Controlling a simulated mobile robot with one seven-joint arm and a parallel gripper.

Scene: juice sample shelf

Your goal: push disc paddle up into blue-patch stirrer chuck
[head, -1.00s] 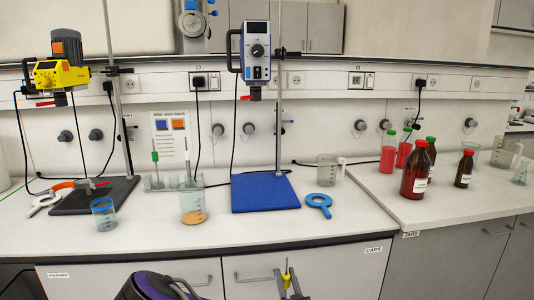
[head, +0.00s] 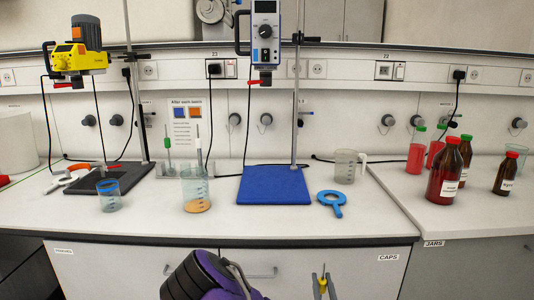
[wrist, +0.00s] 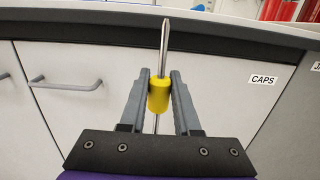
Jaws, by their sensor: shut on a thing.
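My gripper (wrist: 160,95) is shut on the yellow sleeve (wrist: 159,97) of a thin metal shaft (wrist: 164,40), which I take for the paddle. The shaft points up past the fingers, and its lower part shows below the sleeve; no disc is visible. In the head view my gripper (head: 323,287) is low at the bottom edge, in front of the cupboard doors and below the bench top. The blue-and-white stirrer (head: 265,35) hangs on a stand above a blue mat (head: 274,186). Its dark chuck (head: 265,77) is beneath it, with a red lever (head: 253,83) beside it.
A yellow stirrer (head: 75,60) is at left. Brown bottles (head: 447,175) stand at right. The bench's front edge (head: 230,238) lies beyond my gripper.

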